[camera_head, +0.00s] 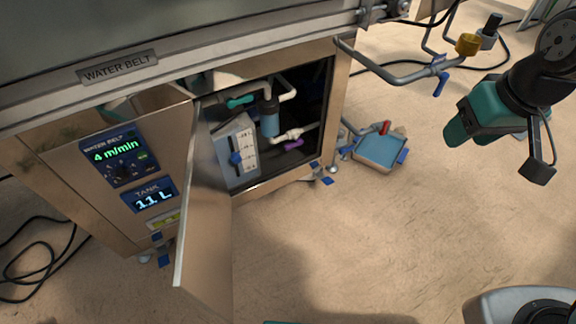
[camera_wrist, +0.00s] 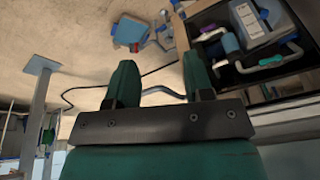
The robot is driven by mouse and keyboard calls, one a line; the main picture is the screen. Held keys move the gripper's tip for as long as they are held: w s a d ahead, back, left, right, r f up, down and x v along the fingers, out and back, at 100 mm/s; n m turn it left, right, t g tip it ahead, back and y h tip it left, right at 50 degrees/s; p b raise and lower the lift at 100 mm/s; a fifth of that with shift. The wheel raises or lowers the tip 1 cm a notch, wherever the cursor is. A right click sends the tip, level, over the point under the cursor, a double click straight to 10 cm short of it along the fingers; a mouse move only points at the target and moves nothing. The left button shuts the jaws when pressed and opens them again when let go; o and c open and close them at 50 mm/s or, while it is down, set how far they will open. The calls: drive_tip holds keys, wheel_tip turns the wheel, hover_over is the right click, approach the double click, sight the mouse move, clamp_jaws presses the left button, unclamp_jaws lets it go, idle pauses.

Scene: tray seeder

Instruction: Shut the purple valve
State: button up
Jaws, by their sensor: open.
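The purple valve (camera_head: 293,144) is a small handle on a pale pipe fitting low inside the open cabinet (camera_head: 326,110), near its right side. It also shows in the wrist view (camera_wrist: 212,33) at the upper right, beyond my fingers. I cannot tell its turn position for sure. My gripper (camera_head: 462,128) has green fingers and is open and empty, held in the air well to the right of the cabinet. In the wrist view the gripper's two fingers (camera_wrist: 160,80) stand apart with nothing between them.
The cabinet door (camera_head: 205,220) stands open toward the front. Inside are a teal-handled valve (camera_head: 241,101), a blue filter (camera_head: 269,122) and a grey box with a blue knob (camera_head: 236,158). A blue tray (camera_head: 380,151) with a red valve (camera_head: 385,127) lies right. A blue-handled pipe (camera_head: 440,84) juts out above.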

drive_tip(key=w+a+f+n+b, duration=0.1)
drive_tip(key=w+f+n+b, duration=0.25)
drive_tip(key=w+f, duration=0.35)
drive_tip(key=w+a+f+n+t+y, duration=0.6)
drive_tip(key=w+a+f+n+y, duration=0.2)
drive_tip(key=w+a+f+n, duration=0.85)
drive_tip(key=n+t, duration=0.3)
drive_tip(key=t, duration=0.3)
approach(289, 149)
drive_tip(key=v, duration=0.6)
drive_tip(key=shift+y, duration=0.3)
drive_tip(key=b+x, duration=0.7)
drive_tip(key=b, duration=0.2)
drive_tip(key=b+x, duration=0.8)
drive_tip(key=b, duration=0.1)
drive_tip(key=shift+w+f, duration=0.25)
drive_tip(key=shift+w, duration=0.1)
drive_tip(key=shift+w+a+r, duration=0.15)
drive_tip(key=shift+w+a, duration=0.15)
drive_tip(key=shift+w, duration=0.2)
